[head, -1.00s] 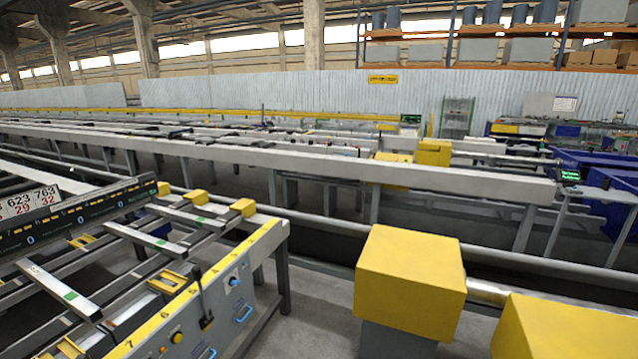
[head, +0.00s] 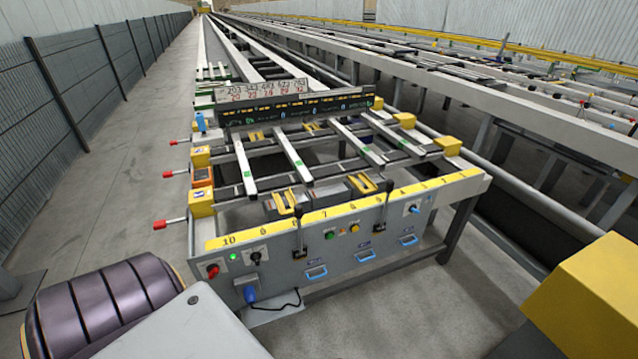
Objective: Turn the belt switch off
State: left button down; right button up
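A grey control panel with a yellow numbered strip (head: 340,212) runs along the front of the runout table. It carries a red knob (head: 212,271), a lit green lamp (head: 233,257), a black switch knob (head: 255,257), a green button (head: 329,235), a yellow button (head: 354,227), another black switch knob (head: 379,227) and a blue knob (head: 414,209). The labels are too small to read, so I cannot tell which is the belt switch or its setting. Neither of my grippers is in view.
Two black levers rise in front of the panel. Red-tipped handles (head: 160,225) stick out at the left. A blue plug with a cable (head: 250,294) hangs low on the panel. A yellow box (head: 590,295) stands at the right. The concrete floor (head: 125,170) at the left is clear.

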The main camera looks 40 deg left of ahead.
aim_at(213, 269)
jog(key=u, duration=1.35)
